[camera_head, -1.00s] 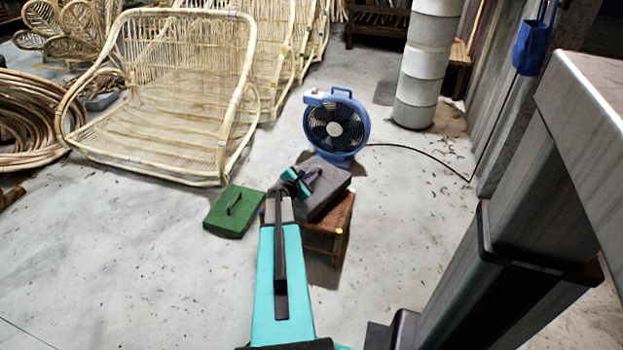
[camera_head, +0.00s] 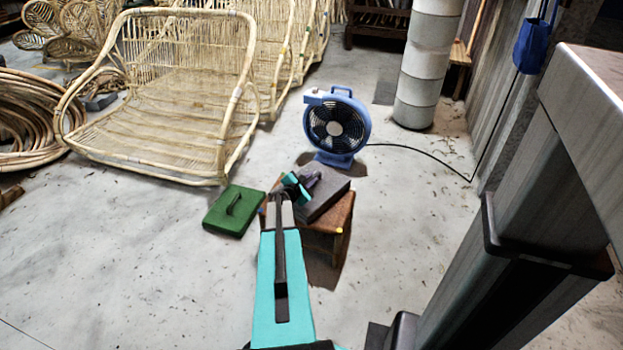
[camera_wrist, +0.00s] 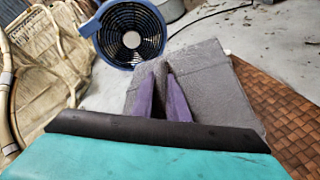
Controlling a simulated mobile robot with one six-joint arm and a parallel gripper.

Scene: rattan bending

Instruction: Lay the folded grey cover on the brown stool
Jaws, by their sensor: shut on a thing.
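The folded grey cover (camera_head: 325,197) is a thick dark-grey pad over the brown woven stool (camera_head: 341,222). In the wrist view the cover (camera_wrist: 215,88) is below and between my purple fingers, and the woven stool top (camera_wrist: 285,110) shows beyond its right edge. My gripper (camera_head: 305,182) is at the cover's upper left part in the head view. In the wrist view my gripper (camera_wrist: 162,95) is shut on a raised fold of the cover. The cover hides much of the stool top. I cannot tell whether its underside touches the stool.
A blue fan (camera_head: 336,128) stands just behind the stool, with a black cable to the right. A green case (camera_head: 233,211) lies on the floor to the left. A rattan chair frame (camera_head: 160,100) is further left. Open floor (camera_head: 420,205) lies right of the stool.

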